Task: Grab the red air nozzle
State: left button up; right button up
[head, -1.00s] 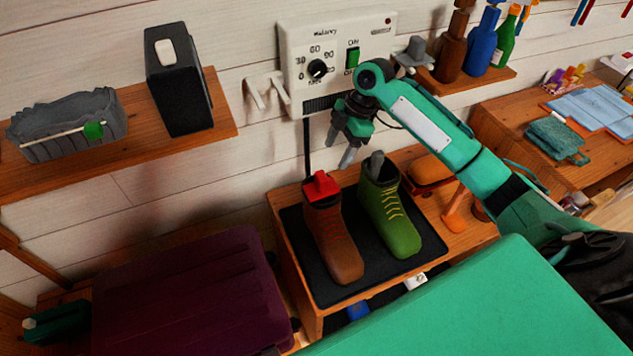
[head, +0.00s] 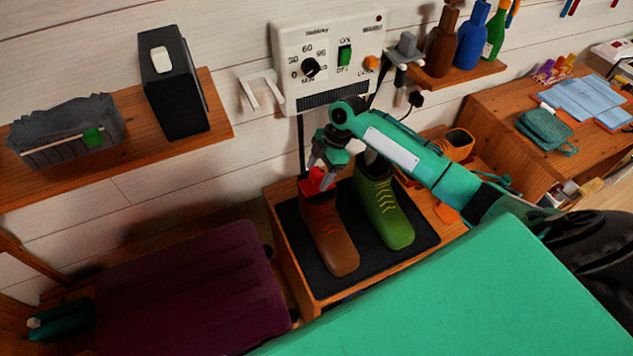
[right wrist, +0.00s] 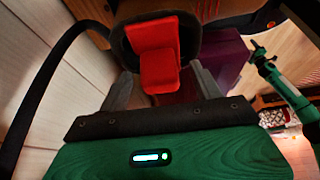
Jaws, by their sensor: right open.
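The red air nozzle (head: 315,181) sits in the opening of the brown boot (head: 331,235). In the right wrist view the nozzle (right wrist: 155,55) shows as a red block between the two fingers, inside the dark boot opening. My right gripper (head: 318,176) is open, its fingers pointing down at the nozzle, one to each side in the right wrist view (right wrist: 160,88). I cannot tell whether the fingers touch it. A green boot (head: 384,212) stands to the right of the brown boot; its opening is partly hidden by my right arm. My left gripper is not in view.
Both boots stand on a black mat (head: 290,225) on a wooden stand. A white control box (head: 330,60) hangs on the wall behind. A shelf (head: 220,117) with a black box (head: 176,80) is at the left. A purple case (head: 190,290) lies lower left.

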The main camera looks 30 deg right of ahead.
jog(key=shift+x, duration=0.9)
jog(key=shift+c, duration=0.3)
jog(key=c, duration=1.1)
